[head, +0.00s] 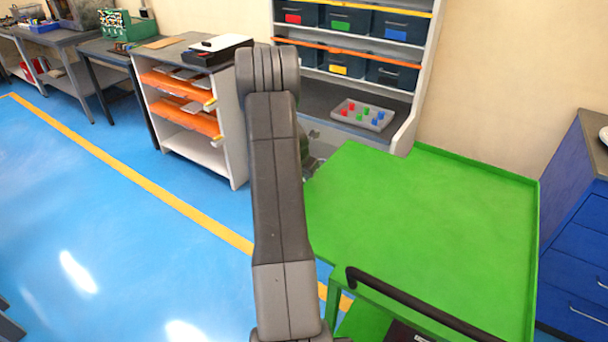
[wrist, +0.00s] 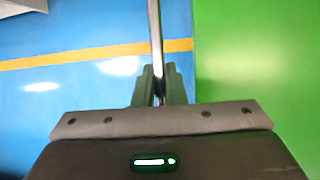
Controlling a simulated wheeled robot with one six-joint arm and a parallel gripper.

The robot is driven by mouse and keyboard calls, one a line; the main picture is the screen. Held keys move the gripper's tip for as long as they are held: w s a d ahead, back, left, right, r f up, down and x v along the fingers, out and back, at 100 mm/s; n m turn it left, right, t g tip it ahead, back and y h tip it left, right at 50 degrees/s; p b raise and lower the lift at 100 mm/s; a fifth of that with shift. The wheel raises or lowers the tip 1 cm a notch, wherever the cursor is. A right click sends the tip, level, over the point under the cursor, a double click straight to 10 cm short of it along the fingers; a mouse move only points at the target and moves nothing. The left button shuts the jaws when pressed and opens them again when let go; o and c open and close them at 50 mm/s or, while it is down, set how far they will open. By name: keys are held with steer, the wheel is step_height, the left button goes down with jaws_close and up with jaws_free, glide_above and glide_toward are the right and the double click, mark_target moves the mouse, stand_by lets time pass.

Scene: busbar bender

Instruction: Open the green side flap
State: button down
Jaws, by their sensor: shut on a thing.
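A large bright green surface (head: 430,225) with a raised rim at its back and right fills the right of the head view; it also shows at the right in the wrist view (wrist: 258,50). I cannot tell which part of the green unit is the side flap. My gripper (wrist: 160,82) is shut on a thin pale bar (wrist: 155,35), which runs up between its fingers, with a strip of blue floor between it and the green surface. I cannot tell whether this bar belongs to the flap. In the head view my arm hides most of the gripper and the grip.
A black rail (head: 420,313) crosses the near edge of the green unit. Behind stands a shelf rack (head: 427,75) with bins and a grey tray (head: 363,115). A blue cabinet (head: 575,255) is close on the right. The blue floor (head: 100,230) at left is clear.

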steer(key=c, duration=1.8)
jaws_free()
steer(key=shift+w+r, duration=0.1)
steer(key=shift+r, duration=0.25)
steer(key=shift+o, duration=0.2)
steer(key=shift+f, duration=0.1)
steer(key=v, duration=1.4)
steer(key=shift+f, duration=0.1)
steer(key=x, duration=1.3)
steer(key=shift+d+f, duration=0.1)
steer(key=shift+f, duration=0.3)
